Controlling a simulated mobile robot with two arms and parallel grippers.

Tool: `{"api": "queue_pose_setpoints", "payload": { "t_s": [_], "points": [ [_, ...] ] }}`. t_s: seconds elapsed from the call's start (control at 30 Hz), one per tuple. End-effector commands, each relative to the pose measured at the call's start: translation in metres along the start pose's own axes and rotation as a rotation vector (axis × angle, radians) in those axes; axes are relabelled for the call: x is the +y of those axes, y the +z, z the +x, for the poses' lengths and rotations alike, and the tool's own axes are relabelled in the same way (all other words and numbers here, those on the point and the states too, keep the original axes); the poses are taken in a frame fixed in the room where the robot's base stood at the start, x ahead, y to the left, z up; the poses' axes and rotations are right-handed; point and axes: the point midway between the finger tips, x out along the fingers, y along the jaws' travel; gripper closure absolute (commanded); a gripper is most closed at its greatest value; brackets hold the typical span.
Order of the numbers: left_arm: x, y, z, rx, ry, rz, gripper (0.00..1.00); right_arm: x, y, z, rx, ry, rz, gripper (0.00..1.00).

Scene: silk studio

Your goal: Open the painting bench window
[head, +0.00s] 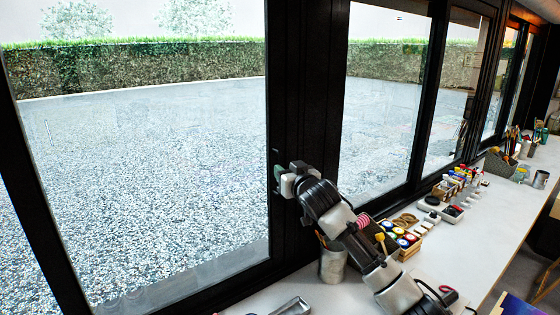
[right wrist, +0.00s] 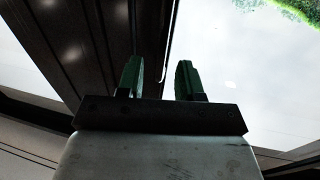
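The painting bench window (head: 150,170) is a large pane in a black frame on the left of the head view; gravel and a hedge show through it. My right gripper (head: 278,178) is at the black upright (head: 290,90) on the right side of this pane. In the right wrist view its green fingers (right wrist: 158,78) stand apart, with a dark frame edge and a thin pale line behind the gap. I see no handle clearly, and contact with the frame cannot be told. My left gripper is not in view.
A pale bench (head: 455,245) runs below the windows. Near my right arm stand a metal can (head: 332,265) and a box of paint jars (head: 405,240). Small bottles (head: 460,178) and brush holders (head: 500,165) are farther along. More black-framed panes (head: 385,100) continue right.

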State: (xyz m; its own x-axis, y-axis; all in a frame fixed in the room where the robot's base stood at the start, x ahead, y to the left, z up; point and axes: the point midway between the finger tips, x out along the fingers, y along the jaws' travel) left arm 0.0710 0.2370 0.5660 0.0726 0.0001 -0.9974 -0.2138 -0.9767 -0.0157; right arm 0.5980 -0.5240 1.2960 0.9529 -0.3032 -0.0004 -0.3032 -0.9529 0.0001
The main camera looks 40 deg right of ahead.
Motion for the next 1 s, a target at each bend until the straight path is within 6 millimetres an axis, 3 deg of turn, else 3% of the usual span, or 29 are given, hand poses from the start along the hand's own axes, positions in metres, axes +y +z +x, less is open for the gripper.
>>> {"api": "queue_pose_setpoints", "payload": {
  "t_s": [0.1, 0.3, 0.67, 0.9, 1.0],
  "points": [
    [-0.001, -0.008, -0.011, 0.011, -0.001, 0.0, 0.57, 0.0, -0.003, 0.019, -0.001, 0.0, 0.003, 0.64],
    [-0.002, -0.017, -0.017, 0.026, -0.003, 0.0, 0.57, 0.0, -0.001, 0.036, -0.001, 0.0, 0.0, 0.64],
    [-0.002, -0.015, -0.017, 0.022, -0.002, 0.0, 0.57, -0.001, 0.001, 0.041, -0.001, -0.001, -0.001, 0.64],
    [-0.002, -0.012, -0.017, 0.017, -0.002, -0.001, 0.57, -0.001, 0.001, 0.04, -0.001, -0.001, -0.001, 0.97],
    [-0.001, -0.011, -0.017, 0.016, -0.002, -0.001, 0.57, -0.001, 0.001, 0.04, -0.001, -0.001, -0.001, 1.0]
  ]
}}
